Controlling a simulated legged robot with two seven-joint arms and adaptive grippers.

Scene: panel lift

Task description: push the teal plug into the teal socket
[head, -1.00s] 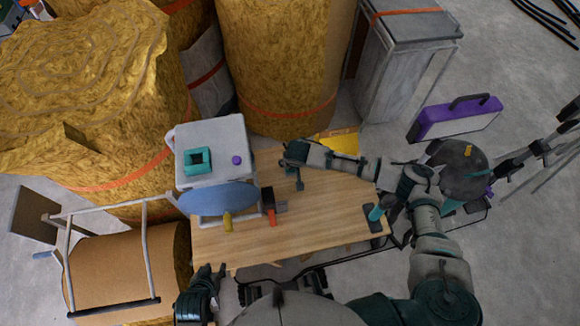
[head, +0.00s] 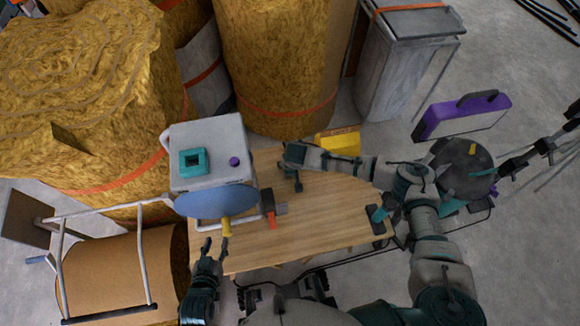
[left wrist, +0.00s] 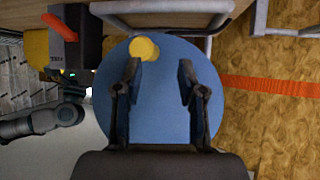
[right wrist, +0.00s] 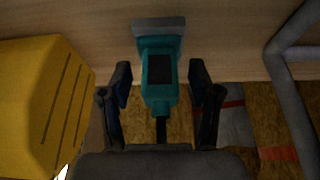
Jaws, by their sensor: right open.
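The teal socket (head: 193,160), a square frame with a dark opening, sits on top of the white box (head: 211,128). A teal piece (right wrist: 161,90) with a grey end plate and dark inset shows between the fingers in the right wrist view; I cannot tell surely that it is the plug. My right gripper (right wrist: 160,72) is open, its fingers apart on either side of it. A teal cylinder (head: 379,214) stands on a dark base at the table's right edge. My left gripper (head: 215,246) is open and empty, just short of a yellow knob (head: 227,228) by the blue disc (head: 215,200).
A dark box with an orange lever (head: 271,217) sits right of the disc. A yellow box (head: 338,143) stands at the table's back edge. Hay bales (head: 270,60) crowd the back and left. The front middle of the wooden table (head: 320,225) is clear.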

